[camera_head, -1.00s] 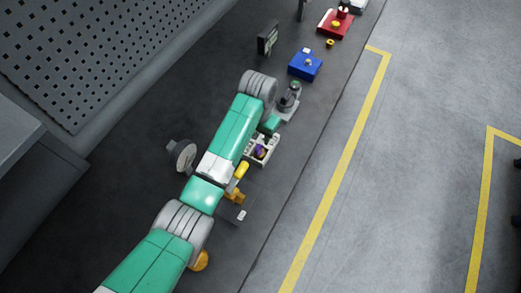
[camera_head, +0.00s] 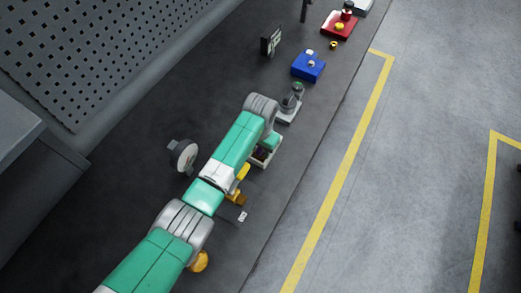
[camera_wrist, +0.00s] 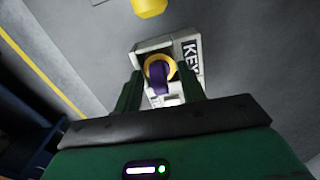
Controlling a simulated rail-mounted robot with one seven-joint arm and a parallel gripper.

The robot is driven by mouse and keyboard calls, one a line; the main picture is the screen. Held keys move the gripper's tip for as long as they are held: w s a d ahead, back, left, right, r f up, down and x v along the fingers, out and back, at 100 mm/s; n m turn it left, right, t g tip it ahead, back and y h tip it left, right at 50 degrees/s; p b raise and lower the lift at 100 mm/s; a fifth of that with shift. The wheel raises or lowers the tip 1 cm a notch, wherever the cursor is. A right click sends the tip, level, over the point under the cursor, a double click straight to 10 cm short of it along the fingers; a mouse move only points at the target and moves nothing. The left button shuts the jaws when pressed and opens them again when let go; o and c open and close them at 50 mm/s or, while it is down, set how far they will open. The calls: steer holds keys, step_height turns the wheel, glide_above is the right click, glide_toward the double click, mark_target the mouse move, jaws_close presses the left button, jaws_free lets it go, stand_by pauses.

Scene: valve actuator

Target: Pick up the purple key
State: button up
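The purple key (camera_wrist: 160,83) sits with a yellow ring around its upper part in a white box (camera_wrist: 192,71) marked "KEY". In the wrist view it shows between and just beyond the two green fingers of my gripper (camera_wrist: 161,80). The fingers are apart, one on each side of the key, and I see no clear contact. In the head view the white box (camera_head: 274,158) is partly covered by my arm, and the key inside is mostly hidden in shadow.
A grey fixture (camera_head: 289,104) stands just beyond the box. A blue box (camera_head: 308,65) and a red box (camera_head: 339,24) lie farther along the dark bench. A round gauge-like disc (camera_head: 185,155) stands left of my arm. The open floor is on the right.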

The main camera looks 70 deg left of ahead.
jaws_close()
steer(key=shift+r, duration=0.2)
step_height(320, 180, up, 4)
steer(key=shift+f+p, duration=0.25)
steer(key=shift+p, duration=0.05)
steer(key=s+d, duration=0.3)
steer(key=d, duration=0.1)
steer(key=s+d+p, duration=0.1)
steer(key=s+d, duration=0.3)
steer(key=s+d+r, duration=0.1)
steer(key=s+d, duration=0.2)
steer(key=shift+s+d+r+p, duration=0.1)
steer(key=shift+s+d+p, duration=0.25)
steer(key=shift+s+d, duration=0.05)
